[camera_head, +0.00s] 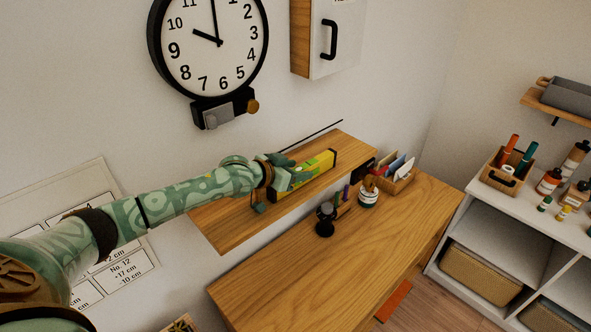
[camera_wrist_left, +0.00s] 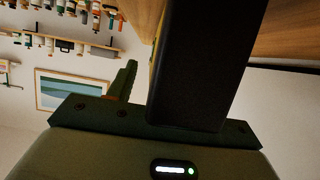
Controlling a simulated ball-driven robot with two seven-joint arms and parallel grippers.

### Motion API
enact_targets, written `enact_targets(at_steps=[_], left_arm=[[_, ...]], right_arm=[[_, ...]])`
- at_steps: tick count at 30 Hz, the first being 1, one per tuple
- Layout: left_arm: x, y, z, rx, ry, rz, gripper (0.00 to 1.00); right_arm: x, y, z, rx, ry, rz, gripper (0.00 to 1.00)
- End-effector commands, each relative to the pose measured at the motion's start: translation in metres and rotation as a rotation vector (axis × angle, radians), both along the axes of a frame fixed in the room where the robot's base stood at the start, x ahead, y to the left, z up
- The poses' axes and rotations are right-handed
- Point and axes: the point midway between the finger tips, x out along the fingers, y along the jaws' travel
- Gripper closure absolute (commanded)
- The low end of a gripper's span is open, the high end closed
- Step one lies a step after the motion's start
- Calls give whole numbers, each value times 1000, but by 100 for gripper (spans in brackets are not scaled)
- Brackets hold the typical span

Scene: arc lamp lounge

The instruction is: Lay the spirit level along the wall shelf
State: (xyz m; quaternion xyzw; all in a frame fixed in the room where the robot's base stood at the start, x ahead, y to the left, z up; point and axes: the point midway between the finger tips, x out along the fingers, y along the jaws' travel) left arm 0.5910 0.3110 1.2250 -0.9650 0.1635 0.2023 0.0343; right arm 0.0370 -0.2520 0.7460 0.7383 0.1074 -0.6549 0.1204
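The spirit level (camera_head: 320,163) is yellow with black ends. It runs roughly parallel to the wooden wall shelf (camera_head: 226,225). It is on or just above the shelf's right half; I cannot tell whether it touches. My left gripper (camera_head: 284,183) is at its left end, with a teal finger overlapping the yellow body. In the left wrist view, a dark block (camera_wrist_left: 200,65), apparently the level's black end, stands close to the gripper. One finger (camera_wrist_left: 126,82) shows with a narrow gap beside it; the other is hidden. Whether the gripper grips is unclear. My right gripper is not in view.
A clock (camera_head: 210,45) and a white cabinet (camera_head: 335,40) hang above. Below the shelf is a wooden desk (camera_head: 300,270) with a jar (camera_head: 368,197), a dark object (camera_head: 325,220) and a card box (camera_head: 398,178). The shelf's left part is bare. A thin dark rod (camera_head: 315,134) shows behind.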

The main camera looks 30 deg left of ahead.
Motion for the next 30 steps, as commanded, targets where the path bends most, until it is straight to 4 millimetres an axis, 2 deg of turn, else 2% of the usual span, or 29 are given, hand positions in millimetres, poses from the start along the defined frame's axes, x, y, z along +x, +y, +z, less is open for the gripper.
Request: enact_targets(at_steps=[5,8,18,21,30], left_arm=[[-6,3,1,0,4,0,49],[-20,7,7,1,4,0,49],[-101,34,43,6,6,-4,49],[-117,41,51,5,5,-1,49],[-139,49,64,1,2,0,49]], right_arm=[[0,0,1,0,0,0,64],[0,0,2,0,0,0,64],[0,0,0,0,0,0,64],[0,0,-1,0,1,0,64],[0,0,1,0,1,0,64]])
